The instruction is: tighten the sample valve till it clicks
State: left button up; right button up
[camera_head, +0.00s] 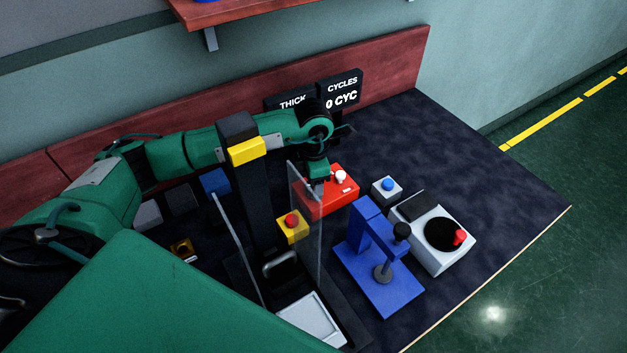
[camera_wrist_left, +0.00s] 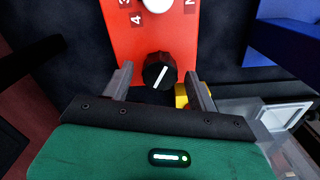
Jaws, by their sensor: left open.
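No part in view is clearly marked as the sample valve. A black round knob with a white pointer line (camera_wrist_left: 160,70) sits on the edge of a red box (camera_wrist_left: 130,40) in the left wrist view. The red box also shows in the head view (camera_head: 325,207), with a white knob on top. My left gripper (camera_wrist_left: 160,88) is open, its two grey fingers on either side of the black knob. I cannot tell whether they touch it. In the head view my left gripper (camera_head: 317,180) is over the red box's left end and hides the black knob. My right gripper is not in view.
A clear upright panel (camera_head: 305,225) stands close left of the gripper. A black column with a yellow block (camera_head: 248,151) rises beside it. A blue press (camera_head: 382,290), a blue-button box (camera_head: 387,190) and a white unit with a red knob (camera_head: 430,260) stand right. The back right bench is clear.

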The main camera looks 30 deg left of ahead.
pick_arm(q)
notch_tip(320, 180, up, 14)
jog(key=b, duration=0.1)
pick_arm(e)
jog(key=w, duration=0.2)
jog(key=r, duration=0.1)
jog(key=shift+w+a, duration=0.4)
pick_arm(q)
jog(key=shift+f, duration=0.15)
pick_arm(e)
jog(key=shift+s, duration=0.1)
